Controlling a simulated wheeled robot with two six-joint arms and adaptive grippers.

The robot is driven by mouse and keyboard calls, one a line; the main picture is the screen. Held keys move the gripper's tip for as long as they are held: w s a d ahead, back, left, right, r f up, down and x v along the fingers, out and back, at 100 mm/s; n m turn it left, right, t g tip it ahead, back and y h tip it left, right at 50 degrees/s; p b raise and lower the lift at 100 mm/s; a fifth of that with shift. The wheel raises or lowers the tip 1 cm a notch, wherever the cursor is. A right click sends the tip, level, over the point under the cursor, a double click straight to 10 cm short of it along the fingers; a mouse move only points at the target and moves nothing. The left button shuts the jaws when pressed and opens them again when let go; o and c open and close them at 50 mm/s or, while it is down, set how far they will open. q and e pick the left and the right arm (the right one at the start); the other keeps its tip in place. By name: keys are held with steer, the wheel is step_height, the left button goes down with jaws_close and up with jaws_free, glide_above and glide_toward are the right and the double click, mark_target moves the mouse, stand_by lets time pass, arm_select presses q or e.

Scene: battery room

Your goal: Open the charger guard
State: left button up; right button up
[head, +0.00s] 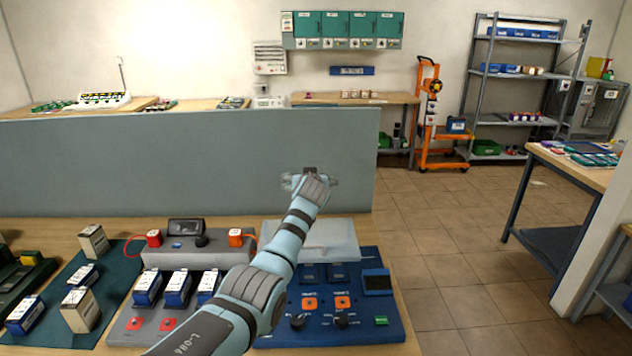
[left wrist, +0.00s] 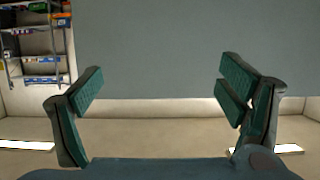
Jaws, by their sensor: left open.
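The charger is a blue panel (head: 362,318) on the bench, with orange-marked buttons, black knobs and a small dark screen. The charger guard (head: 335,240) is a clear, whitish cover at the panel's back edge. The front controls are uncovered; I cannot tell the guard's exact angle. My left arm crosses in front of the guard's left part and the panel's left side. My left gripper (head: 310,179) is above and beyond the guard, apart from it, in front of the grey partition. In the left wrist view its fingers (left wrist: 160,85) are wide apart with nothing between them.
A grey charging unit (head: 200,256) with blue-and-white batteries (head: 178,288) stands left of the panel. Boxes lie on a dark mat (head: 117,270) further left. The grey partition (head: 150,165) rises behind the bench. Open tiled floor (head: 450,240) lies to the right.

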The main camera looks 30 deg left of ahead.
arm_select(q)
steer(key=v, duration=1.2)
steer(key=shift+d, duration=0.2)
arm_select(e)
steer(key=shift+w+a+r, duration=0.1)
steer(key=shift+a, duration=0.4)
arm_select(q)
steer(key=shift+d, duration=0.1)
